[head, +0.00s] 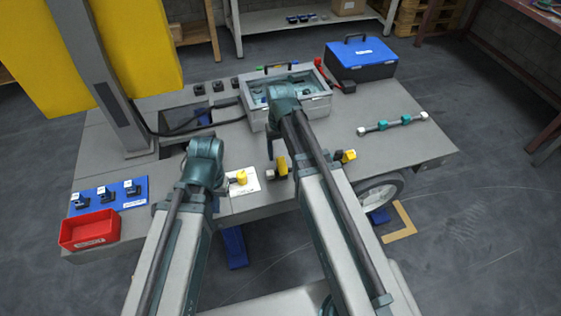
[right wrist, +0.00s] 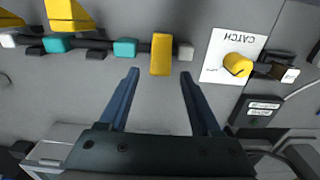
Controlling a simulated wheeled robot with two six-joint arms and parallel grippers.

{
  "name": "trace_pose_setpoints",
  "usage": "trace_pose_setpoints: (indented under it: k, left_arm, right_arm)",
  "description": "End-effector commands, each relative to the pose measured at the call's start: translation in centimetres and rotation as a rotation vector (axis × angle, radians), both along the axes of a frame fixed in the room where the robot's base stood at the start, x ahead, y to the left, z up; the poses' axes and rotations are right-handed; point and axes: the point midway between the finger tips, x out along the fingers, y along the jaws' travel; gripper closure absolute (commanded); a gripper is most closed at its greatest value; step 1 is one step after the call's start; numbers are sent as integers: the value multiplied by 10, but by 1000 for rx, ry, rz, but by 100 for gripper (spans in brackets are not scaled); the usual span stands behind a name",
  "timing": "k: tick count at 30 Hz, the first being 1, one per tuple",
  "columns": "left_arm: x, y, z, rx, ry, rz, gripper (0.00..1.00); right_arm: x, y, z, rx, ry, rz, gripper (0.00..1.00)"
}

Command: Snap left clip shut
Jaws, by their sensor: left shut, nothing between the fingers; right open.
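The left clip shows as a yellow lever (head: 281,167) on the bench's near edge, beside the right arm. In the right wrist view, the same yellow lever (right wrist: 162,55) lies across a dark bar with teal blocks, near the bar's white end. I cannot tell whether it is latched. A second yellow clip (head: 347,156) sits further right; it also shows in the right wrist view (right wrist: 68,15). My right gripper (right wrist: 158,85) is open, its fingertips either side of the left clip's line, apparently without touching it. My left gripper (head: 206,155) is shut and empty, left of the CATCH card; its fingers are mostly hidden.
The white CATCH card (head: 244,187) carries a yellow knob (right wrist: 237,65). A grey open box (head: 315,108) stands behind the right gripper. A blue case (head: 360,62), a loose bar with teal sleeves (head: 393,122), a blue mat (head: 132,200) and a red bin (head: 90,230) lie around.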

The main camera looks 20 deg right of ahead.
Motion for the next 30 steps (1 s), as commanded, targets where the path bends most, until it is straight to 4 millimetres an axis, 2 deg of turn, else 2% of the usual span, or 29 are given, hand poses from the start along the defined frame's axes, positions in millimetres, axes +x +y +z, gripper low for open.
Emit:
trace_pose_setpoints:
  k: [1, 3, 14, 24, 25, 30]
  left_arm:
    - [0, 0, -11, 0, 0, 0, 100]
    - [0, 0, -15, 0, 0, 0, 100]
    - [0, 0, -16, 0, 0, 0, 100]
    - [0, 0, -16, 0, 0, 0, 100]
    - [0, 0, -16, 0, 0, 0, 100]
    - [0, 0, -17, 0, 0, 0, 100]
  right_arm:
    - [0, 0, -11, 0, 0, 0, 35]
    - [0, 0, -15, 0, 0, 0, 35]
    - [0, 0, -16, 0, 0, 0, 35]
    - [0, 0, -16, 0, 0, 0, 96]
    - [0, 0, -16, 0, 0, 0, 100]
    - [1, 0, -17, 0, 0, 0, 100]
